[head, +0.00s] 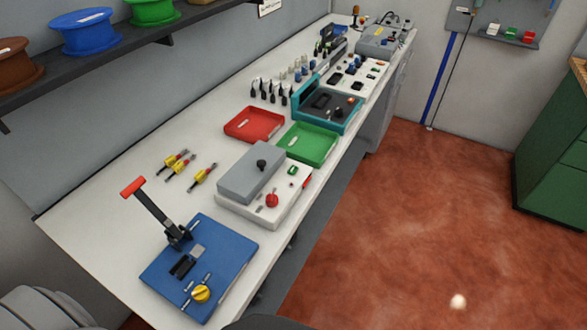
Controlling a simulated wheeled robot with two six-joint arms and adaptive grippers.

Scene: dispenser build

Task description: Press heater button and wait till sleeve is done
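A white-based device with a closed grey lid (253,172) and a black knob on top stands mid-bench; it looks like the heater. On its front ledge are a red button (272,200) and a small green piece (292,170), perhaps a switch or light. I cannot make out a sleeve; the inside under the lid is hidden. Neither of my grippers is in view, and nothing touches the device.
A blue fixture (225,255) with a red-handled lever and yellow knob is nearer. Yellow-red parts (203,176) lie left of the device. Beyond it are a red tray (254,124), a green tray (308,145) and a teal device (328,108). Red floor at right is open.

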